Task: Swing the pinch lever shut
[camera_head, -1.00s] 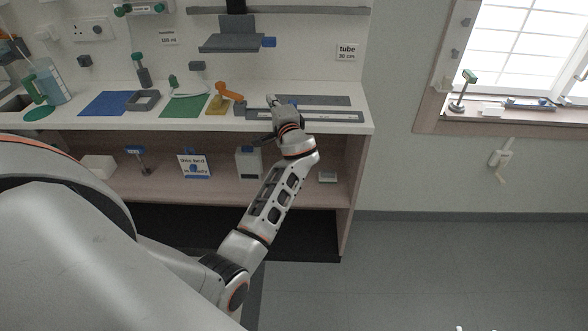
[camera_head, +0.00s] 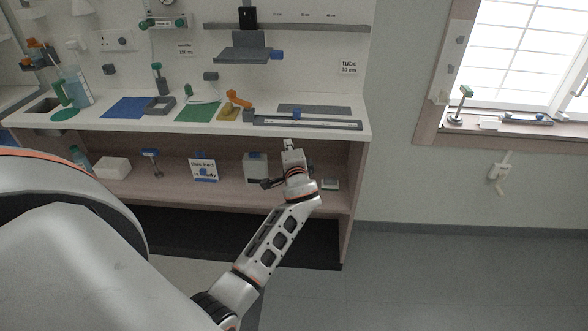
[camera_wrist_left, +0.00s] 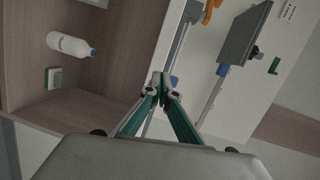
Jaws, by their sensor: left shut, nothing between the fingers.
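An orange lever (camera_head: 238,98) rises at a tilt from a small yellow base (camera_head: 228,113) on the white counter; I take it to be the pinch lever. It stands apart from my gripper. My left gripper (camera_head: 288,143) is just below the counter's front edge in the head view, to the right of the lever and nearer to me. Its two green-sided fingers meet at the tips in the left wrist view (camera_wrist_left: 160,86), with nothing between them. My right gripper does not show.
A long grey rail (camera_head: 310,122) lies along the counter's front right. A green mat (camera_head: 197,111) and a blue mat (camera_head: 128,107) lie to the left. The shelf below holds a white box (camera_head: 112,167) and a sign (camera_head: 205,171). A white bottle (camera_wrist_left: 70,44) shows in the wrist view.

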